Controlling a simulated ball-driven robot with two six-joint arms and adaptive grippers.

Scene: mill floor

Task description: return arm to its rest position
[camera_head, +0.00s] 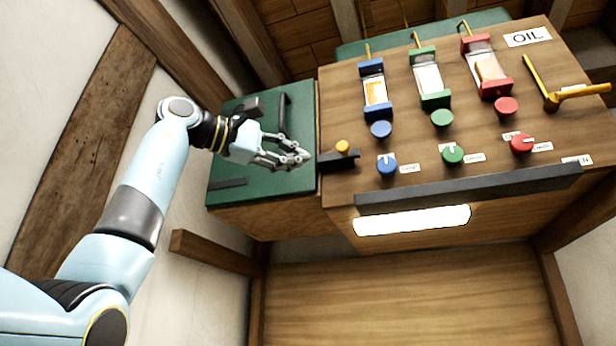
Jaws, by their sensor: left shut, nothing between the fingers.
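My left arm comes in from the lower left, bends at the elbow and reaches right over a green-topped side bench (228,170). My left gripper (308,158) is shut and empty. Its fingertips are close to the left edge of the wooden panel, just left of a black block (340,162) with a yellow knob (342,146). I cannot tell whether the fingers touch the block. My right gripper is not in view.
The wooden panel (400,50) carries blue, green and red gauges, buttons and dials, a yellow lever (548,95) and an OIL label (527,37). A dark bar (470,190) runs above a lit lamp (412,220). A wooden beam (212,252) juts out below the bench.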

